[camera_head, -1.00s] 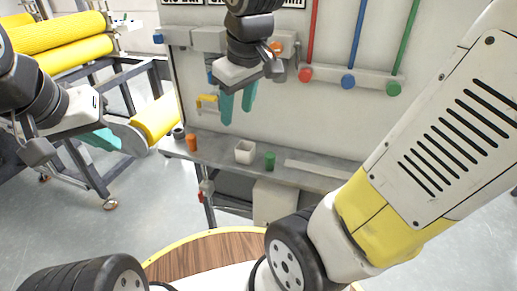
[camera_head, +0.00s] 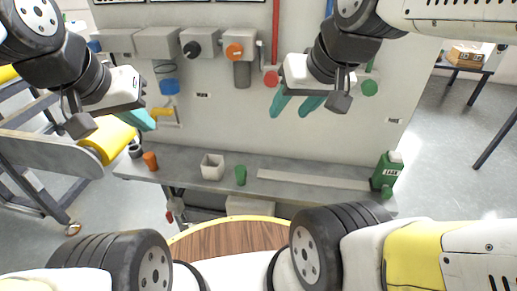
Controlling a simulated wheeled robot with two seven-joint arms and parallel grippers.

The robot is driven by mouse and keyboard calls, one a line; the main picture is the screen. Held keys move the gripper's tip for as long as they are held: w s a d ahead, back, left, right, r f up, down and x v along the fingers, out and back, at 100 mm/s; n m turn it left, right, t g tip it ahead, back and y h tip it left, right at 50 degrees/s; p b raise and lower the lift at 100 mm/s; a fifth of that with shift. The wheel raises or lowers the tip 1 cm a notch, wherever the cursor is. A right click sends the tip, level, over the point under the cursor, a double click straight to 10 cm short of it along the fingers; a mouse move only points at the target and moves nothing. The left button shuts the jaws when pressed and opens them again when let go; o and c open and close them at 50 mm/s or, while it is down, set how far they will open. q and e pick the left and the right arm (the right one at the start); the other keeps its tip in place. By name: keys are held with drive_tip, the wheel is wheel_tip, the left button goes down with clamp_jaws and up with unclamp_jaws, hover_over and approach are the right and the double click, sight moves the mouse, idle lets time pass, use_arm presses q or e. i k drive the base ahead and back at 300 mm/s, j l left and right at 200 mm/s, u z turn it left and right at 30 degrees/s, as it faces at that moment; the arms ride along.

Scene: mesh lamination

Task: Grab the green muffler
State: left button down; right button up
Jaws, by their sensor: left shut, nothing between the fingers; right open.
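A small green cylinder (camera_head: 241,175), which looks like the green muffler, stands on the grey shelf near its middle. My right gripper (camera_head: 294,107) is open and empty, above and to the right of the cylinder, in front of the panel. My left gripper (camera_head: 146,119) is shut and empty, at the left above the shelf's left end. Neither gripper touches the cylinder. Another small green piece (camera_head: 387,192) shows at the shelf's right end.
On the shelf (camera_head: 300,165) stand an orange cylinder (camera_head: 150,160), a white open box (camera_head: 212,167), a flat grey strip (camera_head: 312,180) and a green bottle (camera_head: 387,171). The panel behind carries valves and knobs. A yellow roller (camera_head: 108,142) is at left.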

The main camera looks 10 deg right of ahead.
sight(240, 170)
drive_tip(key=i+z, duration=0.15)
drive_tip(key=k+j, duration=0.85)
drive_tip(key=k+u, duration=0.05)
drive_tip(key=k, duration=0.05)
